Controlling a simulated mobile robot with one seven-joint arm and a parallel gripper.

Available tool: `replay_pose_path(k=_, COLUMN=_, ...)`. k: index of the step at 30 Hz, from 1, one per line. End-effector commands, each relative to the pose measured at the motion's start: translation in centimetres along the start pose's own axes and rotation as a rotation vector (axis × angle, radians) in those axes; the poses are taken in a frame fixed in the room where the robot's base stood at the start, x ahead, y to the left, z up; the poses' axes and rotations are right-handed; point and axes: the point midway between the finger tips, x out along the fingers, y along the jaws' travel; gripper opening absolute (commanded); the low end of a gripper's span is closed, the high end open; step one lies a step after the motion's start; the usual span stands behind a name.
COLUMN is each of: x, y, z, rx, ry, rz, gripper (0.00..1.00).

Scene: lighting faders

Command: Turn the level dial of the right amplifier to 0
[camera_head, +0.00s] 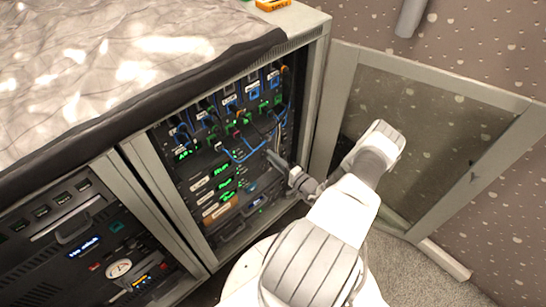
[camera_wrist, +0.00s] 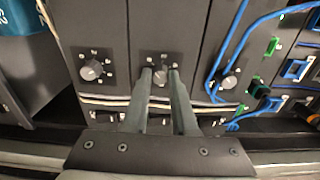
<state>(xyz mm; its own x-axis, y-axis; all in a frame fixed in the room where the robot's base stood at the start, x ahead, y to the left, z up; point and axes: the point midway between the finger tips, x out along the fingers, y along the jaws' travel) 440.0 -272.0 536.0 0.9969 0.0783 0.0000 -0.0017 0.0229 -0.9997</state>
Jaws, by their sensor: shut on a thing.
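My gripper (camera_head: 275,158) reaches into the open rack in the head view, near its right side and below the blue cables. In the wrist view my gripper (camera_wrist: 160,72) has one finger on each side of a small grey round dial (camera_wrist: 160,78) and is shut on it. This dial is the middle one of three on neighbouring dark panels. The fingers partly cover it, and its pointer and scale are too small to read. A similar dial (camera_wrist: 92,71) is on the left panel and another dial (camera_wrist: 229,81) on the right panel. I cannot tell which amplifier each belongs to.
Blue cables (camera_wrist: 236,45) hang close to the right dial in the wrist view. The rack's glass door (camera_head: 440,125) stands open to the right of my arm. A second rack bay (camera_head: 95,240) is at the lower left. A covered top (camera_head: 110,70) lies above.

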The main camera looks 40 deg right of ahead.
Motion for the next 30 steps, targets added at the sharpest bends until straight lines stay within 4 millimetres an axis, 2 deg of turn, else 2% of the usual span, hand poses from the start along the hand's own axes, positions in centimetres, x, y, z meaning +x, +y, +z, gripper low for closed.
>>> replay_pose_path(k=18, x=-0.09, y=0.09, z=0.02, rx=-0.039, ry=0.0, rz=0.002, gripper=0.0)
replay_pose_path(k=19, x=-0.08, y=0.08, z=0.01, rx=-0.039, ry=0.0, rz=0.002, gripper=0.31)
replay_pose_path(k=23, x=-0.06, y=0.06, z=0.01, rx=-0.038, ry=0.0, rz=0.002, gripper=0.54)
replay_pose_path(k=30, x=-0.03, y=0.02, z=0.0, rx=-0.038, ry=0.0, rz=0.001, gripper=0.56)
